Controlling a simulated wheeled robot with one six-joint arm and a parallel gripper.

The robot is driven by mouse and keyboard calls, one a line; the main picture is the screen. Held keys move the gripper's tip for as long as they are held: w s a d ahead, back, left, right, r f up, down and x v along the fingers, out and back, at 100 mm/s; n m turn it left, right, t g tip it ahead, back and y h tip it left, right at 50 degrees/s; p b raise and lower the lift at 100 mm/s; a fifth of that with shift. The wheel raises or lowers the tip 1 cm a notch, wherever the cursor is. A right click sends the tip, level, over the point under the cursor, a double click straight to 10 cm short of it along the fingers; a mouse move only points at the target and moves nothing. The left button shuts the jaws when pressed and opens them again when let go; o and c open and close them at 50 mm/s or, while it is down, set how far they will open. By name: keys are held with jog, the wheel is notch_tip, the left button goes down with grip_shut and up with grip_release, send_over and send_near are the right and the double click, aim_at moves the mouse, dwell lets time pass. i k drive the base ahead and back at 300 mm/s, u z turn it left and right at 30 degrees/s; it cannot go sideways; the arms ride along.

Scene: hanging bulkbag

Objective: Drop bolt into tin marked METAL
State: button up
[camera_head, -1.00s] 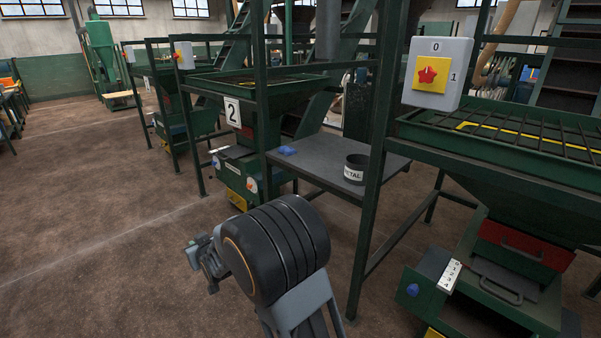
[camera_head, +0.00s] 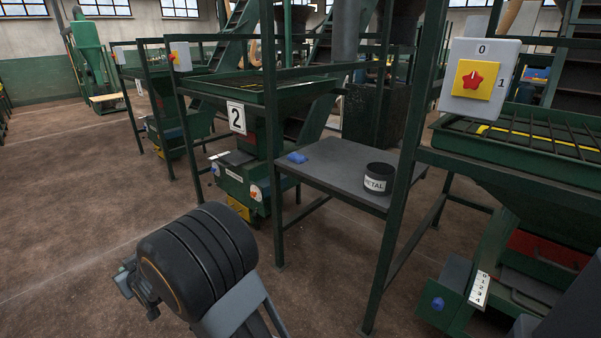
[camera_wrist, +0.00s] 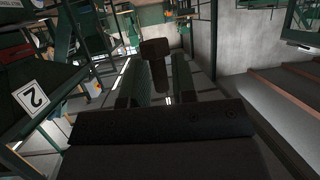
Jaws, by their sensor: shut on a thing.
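The black tin (camera_head: 378,178) with a white METAL label stands upright on a grey table (camera_head: 335,171) between the green machines, right of centre in the head view. My gripper (camera_wrist: 162,74) shows in the wrist view, its two fingers closed on a brownish bolt (camera_wrist: 155,48) whose wide head sticks out past the fingertips. In the head view my thick dark arm joint covers the lower left, and the bolt does not show there. The tin does not show in the wrist view.
A green post (camera_head: 405,180) stands at the table's front right. Machine 2 (camera_head: 237,118) stands left of the table, and a hopper with a switch box (camera_head: 471,78) stands right. The floor at left is open.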

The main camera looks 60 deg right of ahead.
aim_at(373, 190)
jog(key=i, duration=1.5)
jog(key=z, duration=3)
